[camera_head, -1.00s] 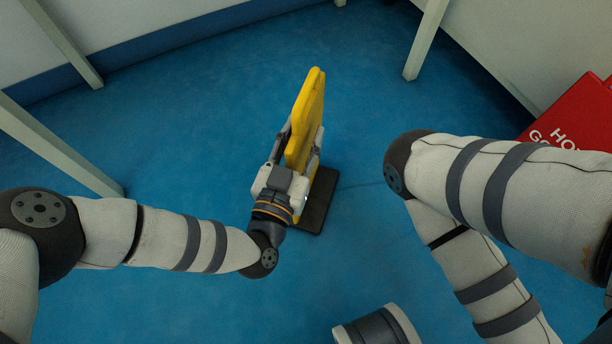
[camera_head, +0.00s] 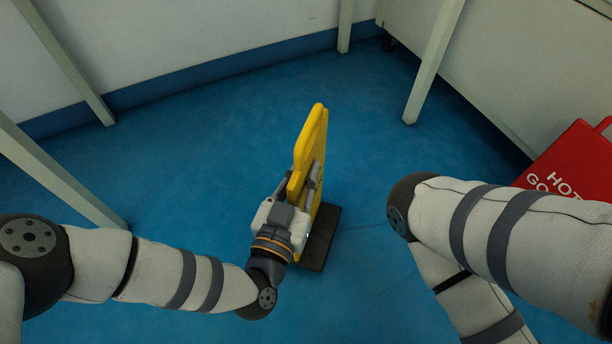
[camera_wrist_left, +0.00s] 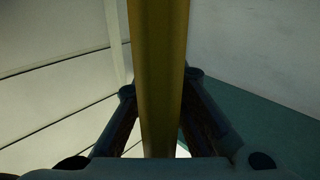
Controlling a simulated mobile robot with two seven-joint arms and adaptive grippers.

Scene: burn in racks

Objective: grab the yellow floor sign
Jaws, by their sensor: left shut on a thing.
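The yellow floor sign (camera_head: 311,150) stands upright, seen nearly edge-on, in the middle of the head view. Its dark base (camera_head: 321,240) shows below it on the blue floor; I cannot tell whether it touches the floor. My left gripper (camera_head: 302,188) is shut on the sign, with fingers on both sides of the panel. In the left wrist view the sign's yellow edge (camera_wrist_left: 158,75) runs upright between the two dark fingers. My right arm shows at the right of the head view, but its gripper is out of view.
Pale posts (camera_head: 434,62) stand at the back, with another (camera_head: 58,172) at the left. White walls close off the back. Blue floor around the yellow sign is clear.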

